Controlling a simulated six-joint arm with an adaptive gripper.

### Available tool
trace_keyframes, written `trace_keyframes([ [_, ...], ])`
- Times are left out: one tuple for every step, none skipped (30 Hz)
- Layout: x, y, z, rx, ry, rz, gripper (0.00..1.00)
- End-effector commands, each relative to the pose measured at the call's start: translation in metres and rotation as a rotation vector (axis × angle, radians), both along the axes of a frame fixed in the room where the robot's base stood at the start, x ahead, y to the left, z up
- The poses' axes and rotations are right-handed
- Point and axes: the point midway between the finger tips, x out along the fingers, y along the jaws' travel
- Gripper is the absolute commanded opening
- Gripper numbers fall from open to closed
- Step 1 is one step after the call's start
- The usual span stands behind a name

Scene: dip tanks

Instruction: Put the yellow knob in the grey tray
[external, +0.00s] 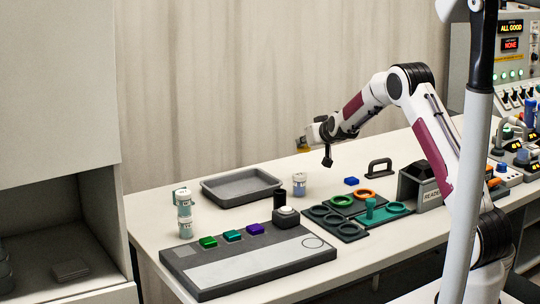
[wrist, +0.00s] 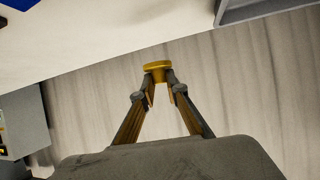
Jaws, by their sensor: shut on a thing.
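The yellow knob (wrist: 157,65) sits between my fingertips in the wrist view, and my gripper (wrist: 160,88) is shut on it. In the external view a small yellow patch of the knob (external: 303,149) shows at my gripper (external: 308,143), held in the air above the back of the table. The grey tray (external: 210,193) is a shallow rectangular tray on the table, below and left of my gripper. It looks empty. A grey edge at the top right of the wrist view may be this tray; I cannot tell.
A dark panel with coloured buttons (external: 255,265) lies in front.

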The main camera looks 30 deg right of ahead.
Motion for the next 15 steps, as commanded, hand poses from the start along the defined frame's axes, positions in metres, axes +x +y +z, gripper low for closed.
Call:
trace_keyframes([
  [0.002, 0.012, 0.0, -0.001, 0.0, 0.015, 0.04],
  [0.003, 0.02, -0.001, 0.0, 0.0, 0.024, 0.04],
  [0.004, 0.03, -0.001, -0.003, -0.001, 0.039, 0.04],
  [0.006, 0.038, -0.001, -0.004, 0.0, 0.05, 0.04],
  [0.007, 0.048, -0.001, -0.005, -0.001, 0.063, 0.04],
  [0.008, 0.06, -0.001, -0.008, -0.002, 0.081, 0.04],
  [0.01, 0.07, 0.0, -0.01, -0.002, 0.094, 0.04],
  [0.011, 0.08, 0.0, -0.012, -0.003, 0.11, 0.04],
  [0.012, 0.094, 0.001, -0.015, -0.004, 0.129, 0.04],
  [0.013, 0.104, 0.001, -0.016, -0.004, 0.143, 0.04],
  [0.014, 0.114, 0.001, -0.017, -0.005, 0.157, 0.04],
  [0.014, 0.128, 0.002, -0.02, -0.006, 0.177, 0.04],
  [0.015, 0.139, 0.002, -0.02, -0.007, 0.192, 0.04],
  [0.015, 0.148, 0.003, -0.021, -0.008, 0.205, 0.04],
  [0.015, 0.162, 0.003, -0.024, -0.008, 0.224, 0.04],
])
